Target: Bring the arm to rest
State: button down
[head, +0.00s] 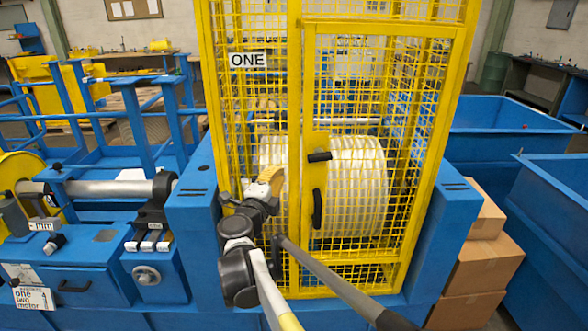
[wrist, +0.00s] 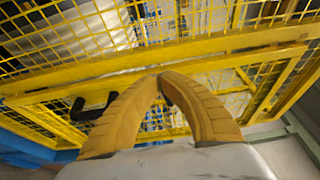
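My arm (head: 243,258) reaches up from the bottom of the head view, in front of a yellow mesh cage. My gripper (head: 273,174) is at the cage front, left of the door's black handles. Its two ribbed yellow-orange fingers also show in the wrist view (wrist: 161,77), where their tips meet. The gripper is shut with nothing seen between the fingers. Yellow bars and mesh lie beyond the tips; I cannot tell whether the fingers touch them.
The yellow cage door (head: 375,160) appears closed, with a black handle (head: 318,205) on it. A large white ribbed drum (head: 350,180) is behind the mesh. Cardboard boxes (head: 485,262) and blue bins (head: 555,215) stand right. A blue machine with a shaft (head: 110,188) stands left.

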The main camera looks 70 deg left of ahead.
jog(key=shift+s+a+f, duration=0.1)
jog(key=shift+s+f, duration=0.05)
jog(key=shift+s, duration=0.25)
